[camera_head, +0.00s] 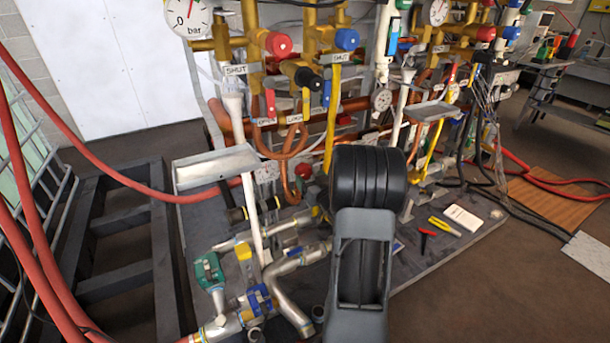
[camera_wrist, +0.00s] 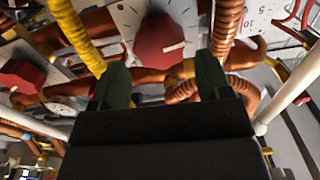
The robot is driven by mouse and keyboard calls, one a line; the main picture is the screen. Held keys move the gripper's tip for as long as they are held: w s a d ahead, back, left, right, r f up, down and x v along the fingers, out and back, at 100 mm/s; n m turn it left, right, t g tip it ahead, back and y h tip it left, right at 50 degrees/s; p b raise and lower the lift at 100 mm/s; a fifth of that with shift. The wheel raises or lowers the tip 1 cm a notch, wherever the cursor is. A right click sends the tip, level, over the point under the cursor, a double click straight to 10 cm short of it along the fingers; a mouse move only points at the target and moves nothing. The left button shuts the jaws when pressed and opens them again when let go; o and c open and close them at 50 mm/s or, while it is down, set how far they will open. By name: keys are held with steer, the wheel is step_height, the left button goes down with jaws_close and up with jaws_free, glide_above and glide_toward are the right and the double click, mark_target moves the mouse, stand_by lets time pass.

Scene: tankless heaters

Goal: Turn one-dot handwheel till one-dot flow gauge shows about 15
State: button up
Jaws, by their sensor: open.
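In the wrist view my gripper (camera_wrist: 162,82) is open, with two dark fingers spread apart and nothing visible between them. A round red knob with a white pointer mark (camera_wrist: 166,40) sits on a light scale plate beyond the gap between the fingers. A second red knob (camera_wrist: 22,76) with a white mark is at the left. I cannot make out dot marks, so I cannot tell which is the one-dot handwheel or gauge. The head view does not show my fingertips.
Copper pipes (camera_wrist: 150,76) and a yellow corrugated hose (camera_wrist: 76,32) run close around the gripper. In the head view, a metal tray (camera_head: 215,168) projects at left, and valves and pipes (camera_head: 290,268) crowd the base. A red hose (camera_head: 90,150) crosses at left.

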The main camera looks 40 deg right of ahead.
mark_target(305, 173)
steer(key=shift+w+d, duration=0.15)
steer(key=shift+w, duration=0.95)
steer(key=shift+w+d, duration=0.1)
steer(key=shift+w, duration=0.95)
steer(key=shift+b, duration=0.3)
steer(key=c, duration=0.7)
